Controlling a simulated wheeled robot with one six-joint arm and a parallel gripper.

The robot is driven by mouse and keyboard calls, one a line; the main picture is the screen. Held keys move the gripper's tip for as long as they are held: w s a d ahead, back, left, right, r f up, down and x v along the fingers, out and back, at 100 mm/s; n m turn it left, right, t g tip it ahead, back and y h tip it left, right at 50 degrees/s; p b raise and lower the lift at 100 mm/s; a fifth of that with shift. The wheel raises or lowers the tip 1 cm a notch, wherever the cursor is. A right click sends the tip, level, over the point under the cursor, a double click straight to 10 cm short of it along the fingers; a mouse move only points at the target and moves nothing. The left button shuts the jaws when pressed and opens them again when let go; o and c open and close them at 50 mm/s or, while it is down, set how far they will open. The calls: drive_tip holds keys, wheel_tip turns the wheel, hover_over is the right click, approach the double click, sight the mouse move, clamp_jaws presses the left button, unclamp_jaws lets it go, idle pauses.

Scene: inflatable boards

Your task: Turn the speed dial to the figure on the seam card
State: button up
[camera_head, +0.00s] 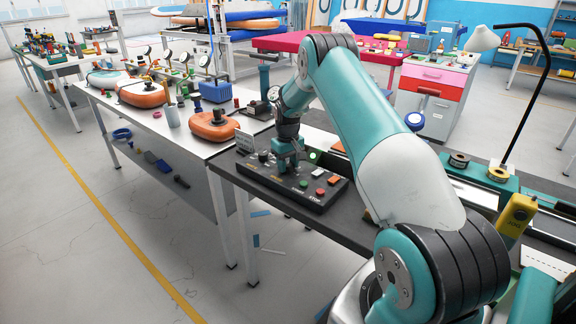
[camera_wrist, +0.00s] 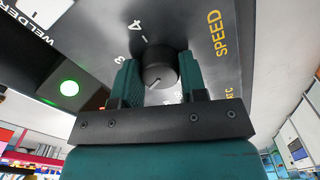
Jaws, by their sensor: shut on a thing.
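The speed dial (camera_wrist: 160,68) is a round black knob in the wrist view, beside the yellow word SPEED. My gripper (camera_wrist: 158,78) is shut on it, with one teal finger on each side. A pale pointer mark on the knob runs toward the lower left of the picture. The figures 3 and 4 show to its left and upper left; other marks are partly hidden by the fingers. In the head view my gripper (camera_head: 288,158) is down at the black control panel (camera_head: 262,178) and hides the dial.
A green lamp (camera_wrist: 69,88) glows beside my gripper in the wrist view. A green button (camera_head: 303,183), a red button (camera_head: 320,192) and an orange switch (camera_head: 333,180) sit right of my gripper. An orange inflatable piece (camera_head: 212,127) lies on the table at left.

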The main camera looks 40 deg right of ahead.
sight(288, 164)
drive_tip(key=shift+n, duration=0.3)
idle(0.4)
drive_tip(key=o, duration=0.9)
drive_tip(key=shift+r, duration=0.1)
wheel_tip(288, 164, up, 17)
drive_tip(key=shift+r+b, duration=0.15)
drive_tip(key=shift+b, duration=0.95)
